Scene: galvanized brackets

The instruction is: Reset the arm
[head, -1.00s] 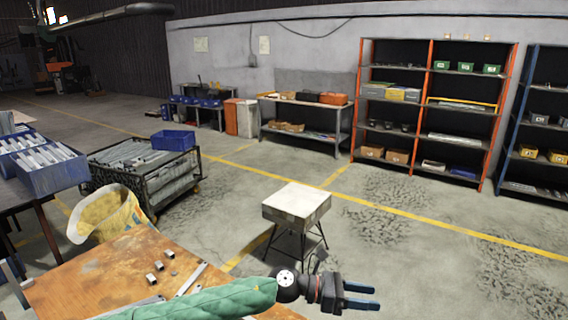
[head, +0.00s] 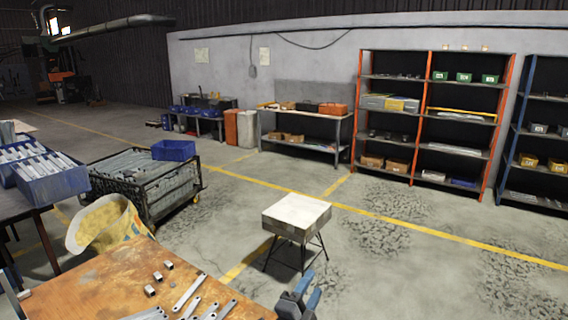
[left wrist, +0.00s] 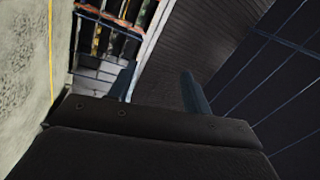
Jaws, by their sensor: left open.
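My left gripper (head: 300,300) shows at the bottom edge of the head view, just right of the rusty worktable (head: 95,285). Its blue-tipped fingers point upward and stand apart. In the left wrist view the two fingers (left wrist: 160,85) are spread with nothing between them. My right gripper is not in view.
Galvanized brackets (head: 187,291) lie on the worktable, with small square pieces (head: 150,290) beside them. A small white-topped stool (head: 297,212) stands beyond the gripper. A wire cart (head: 145,190) and a yellowish sack (head: 98,224) are at the left. Floor to the right is open.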

